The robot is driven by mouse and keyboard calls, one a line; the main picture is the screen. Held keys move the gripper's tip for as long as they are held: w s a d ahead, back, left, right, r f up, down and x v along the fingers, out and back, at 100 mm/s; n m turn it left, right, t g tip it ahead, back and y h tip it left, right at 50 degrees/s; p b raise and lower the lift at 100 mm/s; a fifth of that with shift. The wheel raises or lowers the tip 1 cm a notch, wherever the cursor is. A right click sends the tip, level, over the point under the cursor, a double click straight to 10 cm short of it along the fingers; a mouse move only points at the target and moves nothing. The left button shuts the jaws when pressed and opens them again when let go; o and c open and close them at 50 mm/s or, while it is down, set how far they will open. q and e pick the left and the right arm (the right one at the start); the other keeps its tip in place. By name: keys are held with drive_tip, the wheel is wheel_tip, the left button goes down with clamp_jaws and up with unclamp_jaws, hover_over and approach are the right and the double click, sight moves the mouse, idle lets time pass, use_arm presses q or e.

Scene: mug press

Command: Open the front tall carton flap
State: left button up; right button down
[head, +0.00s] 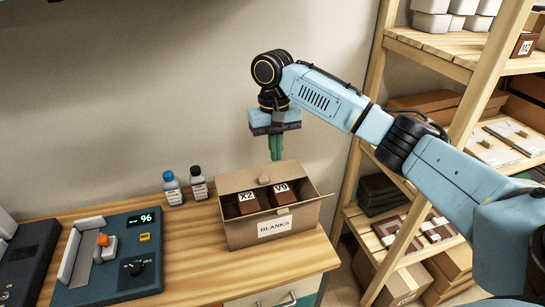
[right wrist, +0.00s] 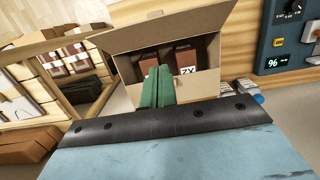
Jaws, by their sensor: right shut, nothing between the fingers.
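The cardboard carton (head: 245,237), labelled BLANKS, stands at the bench's right end with its top open. Two brown boxes marked X2 (head: 247,203) and V9 (head: 284,195) sit inside. The carton's back panel stands upright, and a narrow flap sticks out at its right side. My right gripper (head: 276,157) hangs above the carton's back edge, green fingers together and pointing down, with nothing between them. In the right wrist view the fingers (right wrist: 161,72) overlap the carton (right wrist: 203,82); contact cannot be told there. My left gripper is not in view.
Two small bottles (head: 173,190) (head: 198,187) stand left of the carton. A blue device with a display (head: 110,260) lies further left. A wooden shelf (head: 445,55) with boxes stands right of the bench. Bare bench top lies between device and carton.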

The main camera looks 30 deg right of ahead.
approach(279, 212)
drive_tip(key=w+d+f, duration=0.2)
drive_tip(key=w+f, duration=0.2)
drive_tip(key=f, duration=0.1)
drive_tip(key=shift+s+f+p, duration=0.2)
drive_tip(key=shift+s+p, duration=0.1)
drive_tip(key=shift+s, duration=0.2)
drive_tip(key=shift+s+f+p, duration=0.15)
drive_tip(key=shift+s+p, duration=0.1)
drive_tip(key=shift+s, duration=0.2)
drive_tip(key=shift+s+a+f, duration=0.2)
drive_tip(key=shift+s+f, duration=0.25)
drive_tip(key=shift+s, duration=0.05)
